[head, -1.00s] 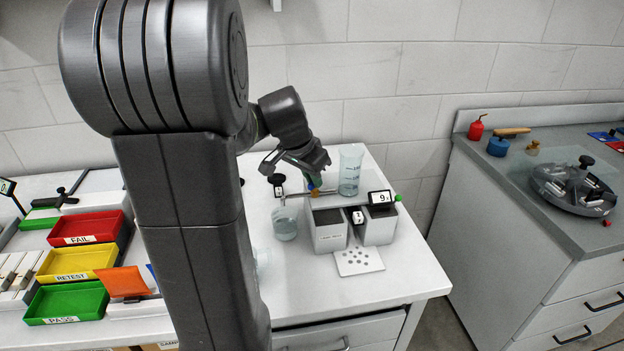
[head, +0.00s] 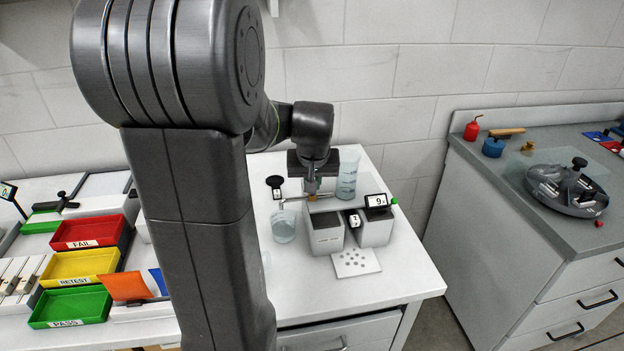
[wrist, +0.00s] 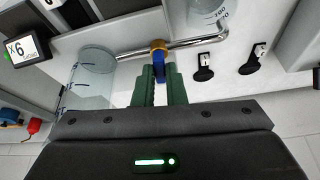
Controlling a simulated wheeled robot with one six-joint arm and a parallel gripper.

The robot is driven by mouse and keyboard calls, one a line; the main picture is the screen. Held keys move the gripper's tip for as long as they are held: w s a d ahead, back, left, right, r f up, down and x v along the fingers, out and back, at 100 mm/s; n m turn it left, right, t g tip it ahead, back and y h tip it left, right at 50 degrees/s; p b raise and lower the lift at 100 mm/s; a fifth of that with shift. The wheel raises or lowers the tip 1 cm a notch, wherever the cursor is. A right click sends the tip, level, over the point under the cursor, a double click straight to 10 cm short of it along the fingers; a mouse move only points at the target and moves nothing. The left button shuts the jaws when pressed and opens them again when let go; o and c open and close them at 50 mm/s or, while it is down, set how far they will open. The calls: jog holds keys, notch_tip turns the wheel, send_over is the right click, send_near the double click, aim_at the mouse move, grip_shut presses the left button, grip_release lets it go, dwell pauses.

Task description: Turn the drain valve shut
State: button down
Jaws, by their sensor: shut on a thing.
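The drain valve has a brass body (wrist: 158,46) on a thin silver pipe (wrist: 190,42) and a blue lever (wrist: 158,70). In the wrist view my gripper (wrist: 159,82) has its green fingers shut on the blue lever, one on each side. The lever points straight toward my palm, across the pipe. In the head view my gripper (head: 311,186) hangs down over the valve, and the lever is mostly hidden. The pipe's spout end is over a beaker (head: 283,227) holding some clear liquid; this beaker also shows in the wrist view (wrist: 204,14).
A tall clear beaker (head: 348,174) stands right behind the valve, close to my gripper. Red, yellow and green trays (head: 80,267) lie left.

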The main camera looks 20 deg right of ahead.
dwell(0.4)
jog(key=c, duration=1.5)
grip_release()
jog(key=v, duration=1.4)
jog(key=shift+d, duration=0.15)
